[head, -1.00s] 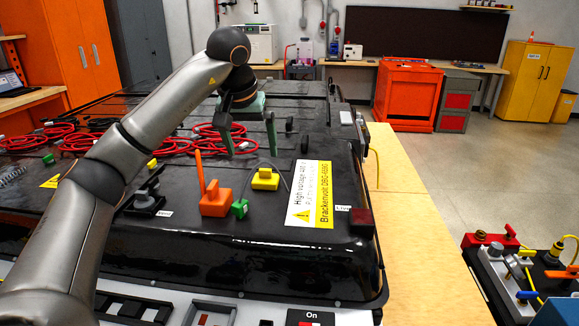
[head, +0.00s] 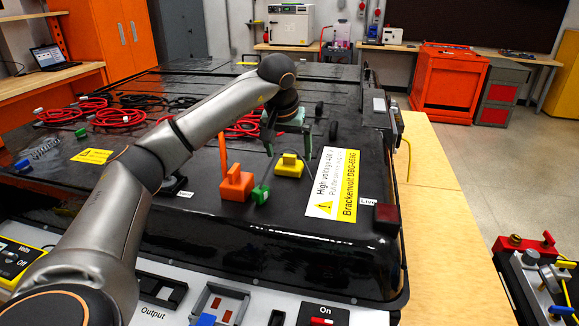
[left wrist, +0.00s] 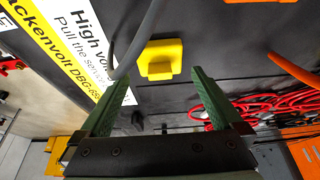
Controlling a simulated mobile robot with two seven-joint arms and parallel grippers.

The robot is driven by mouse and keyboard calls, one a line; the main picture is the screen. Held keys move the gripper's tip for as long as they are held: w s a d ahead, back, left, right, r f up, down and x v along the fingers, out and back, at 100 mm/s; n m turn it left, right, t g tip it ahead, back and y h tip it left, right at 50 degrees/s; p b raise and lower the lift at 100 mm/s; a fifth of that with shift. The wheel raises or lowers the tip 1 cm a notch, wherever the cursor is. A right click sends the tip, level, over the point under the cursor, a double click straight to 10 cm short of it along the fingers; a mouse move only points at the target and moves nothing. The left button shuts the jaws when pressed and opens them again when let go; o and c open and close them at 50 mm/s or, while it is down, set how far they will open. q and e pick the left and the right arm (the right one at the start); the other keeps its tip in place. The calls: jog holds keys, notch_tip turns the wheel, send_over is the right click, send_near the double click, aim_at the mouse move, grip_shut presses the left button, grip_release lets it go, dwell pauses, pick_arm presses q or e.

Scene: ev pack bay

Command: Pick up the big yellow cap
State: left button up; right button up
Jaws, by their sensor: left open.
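The big yellow cap (head: 289,166) sits on the black pack lid, between the orange plug and the warning label. In the left wrist view the yellow cap (left wrist: 161,59) shows beyond the fingertips, roughly midway between them. My left gripper (head: 288,148) is open and empty, with its green fingers above and just behind the cap in the head view. The fingers also show in the left wrist view (left wrist: 161,80), spread apart and not visibly touching the cap. A grey cable passes close beside the cap. My right gripper is not in view.
An orange plug with an upright handle (head: 236,184) and a green plug (head: 261,194) stand left of the cap. A yellow and white warning label (head: 334,184) lies right of it. Red cable coils (head: 118,117) lie at the left. A dark red block (head: 387,218) stands at the right edge.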

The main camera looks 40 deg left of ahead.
aim_at(289, 156)
pick_arm(q)
jog(key=shift+x, duration=1.55)
jog(key=shift+c, duration=0.4)
jog(key=shift+r, duration=0.1)
jog(key=c, duration=1.1)
jog(key=shift+c, duration=0.2)
